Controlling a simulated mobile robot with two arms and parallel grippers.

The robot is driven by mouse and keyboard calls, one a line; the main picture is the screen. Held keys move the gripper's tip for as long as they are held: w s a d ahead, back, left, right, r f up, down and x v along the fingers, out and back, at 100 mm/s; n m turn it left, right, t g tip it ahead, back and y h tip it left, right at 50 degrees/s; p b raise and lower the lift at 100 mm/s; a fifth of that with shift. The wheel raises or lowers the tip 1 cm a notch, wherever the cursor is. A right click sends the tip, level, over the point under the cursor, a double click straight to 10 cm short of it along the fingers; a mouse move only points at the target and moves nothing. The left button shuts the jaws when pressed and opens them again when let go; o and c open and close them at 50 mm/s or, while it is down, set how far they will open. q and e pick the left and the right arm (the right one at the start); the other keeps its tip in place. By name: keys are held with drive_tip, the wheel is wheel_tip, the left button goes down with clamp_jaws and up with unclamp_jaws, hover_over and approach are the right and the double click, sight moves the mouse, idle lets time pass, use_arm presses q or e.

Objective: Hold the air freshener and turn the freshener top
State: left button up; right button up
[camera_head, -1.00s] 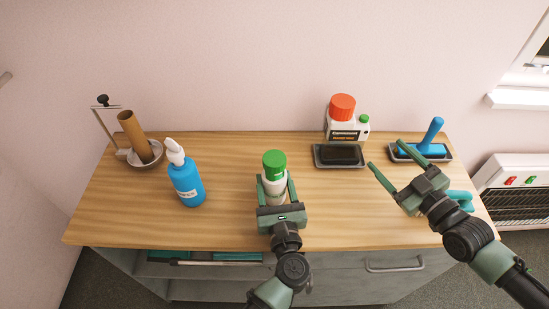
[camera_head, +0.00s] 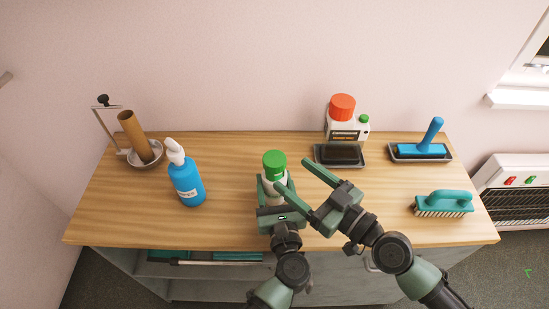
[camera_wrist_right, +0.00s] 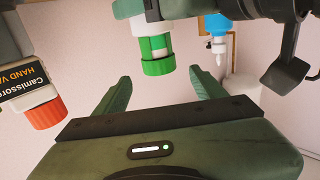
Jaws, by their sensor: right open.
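The air freshener, a white bottle (camera_head: 272,187) with a green top (camera_head: 274,164), stands at the middle front of the wooden table. My left gripper (camera_head: 274,192) has its fingers on both sides of the white body, below the top, and looks shut on it. My right gripper (camera_head: 292,174) is open and empty, just to the right of the freshener, with its fingers pointing toward it. In the right wrist view the green top (camera_wrist_right: 158,66) appears upside down, beyond and between the open fingertips (camera_wrist_right: 158,82), apart from them.
A blue spray bottle (camera_head: 186,185) stands left of the freshener. A red-capped bottle (camera_head: 342,108), a dark tray (camera_head: 339,163), a blue-handled tool (camera_head: 434,132) and a teal brush (camera_head: 445,203) are on the right. A tube holder (camera_head: 142,158) stands far left.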

sight(283, 166)
drive_tip(key=x, duration=0.7)
drive_tip(key=shift+w+a+f, duration=0.1)
drive_tip(key=shift+w+a, duration=0.1)
drive_tip(key=shift+w, duration=0.1)
drive_tip(key=c, duration=1.4)
drive_tip(key=shift+o, duration=0.2)
